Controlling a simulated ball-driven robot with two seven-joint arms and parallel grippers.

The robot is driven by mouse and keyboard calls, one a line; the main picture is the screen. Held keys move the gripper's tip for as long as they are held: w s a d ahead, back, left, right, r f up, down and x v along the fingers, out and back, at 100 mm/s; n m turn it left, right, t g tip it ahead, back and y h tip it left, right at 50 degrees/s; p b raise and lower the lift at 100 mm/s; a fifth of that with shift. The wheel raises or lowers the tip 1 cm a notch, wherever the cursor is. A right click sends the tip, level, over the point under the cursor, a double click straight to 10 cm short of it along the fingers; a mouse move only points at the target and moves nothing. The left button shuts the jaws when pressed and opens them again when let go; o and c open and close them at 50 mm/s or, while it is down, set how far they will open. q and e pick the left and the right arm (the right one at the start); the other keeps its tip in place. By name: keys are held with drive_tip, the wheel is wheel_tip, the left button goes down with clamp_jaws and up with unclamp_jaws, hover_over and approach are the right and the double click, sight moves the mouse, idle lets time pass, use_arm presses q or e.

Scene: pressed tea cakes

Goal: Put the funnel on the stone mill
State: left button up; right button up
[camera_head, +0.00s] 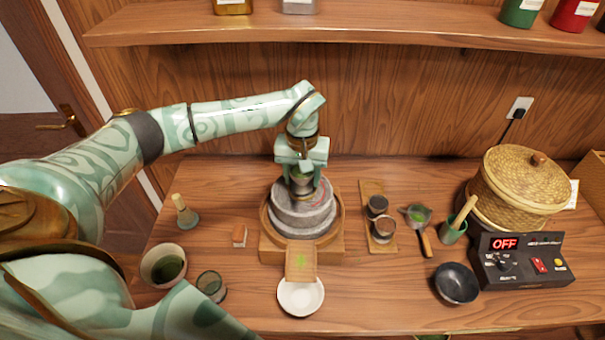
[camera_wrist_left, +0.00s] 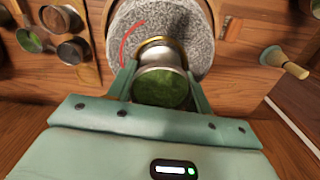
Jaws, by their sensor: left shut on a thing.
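The funnel (camera_head: 301,185) is a small metal cup with green powder inside; it also shows in the left wrist view (camera_wrist_left: 161,88). My left gripper (camera_head: 302,174) is shut on it, with one finger on each side. The grey stone mill (camera_head: 303,216) stands in a round wooden tray on a wooden base, and it shows behind the funnel in the left wrist view (camera_wrist_left: 202,50). The funnel is upright over the middle of the mill's top. Whether its lower end touches the stone is hidden. My right gripper is not in view.
A white dish (camera_head: 301,299) sits under the mill's wooden spout (camera_head: 301,262). A whisk (camera_head: 185,212) and a tea bowl (camera_head: 163,266) stand left. Small canisters on a board (camera_head: 372,190), a dark bowl (camera_head: 457,284), a control box (camera_head: 523,263) and a lidded basket (camera_head: 521,190) are right.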

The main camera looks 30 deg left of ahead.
use_arm(q)
drive_tip(key=shift+f, duration=0.3)
idle(0.4)
drive_tip(key=o, duration=1.2)
drive_tip(key=shift+c, duration=0.2)
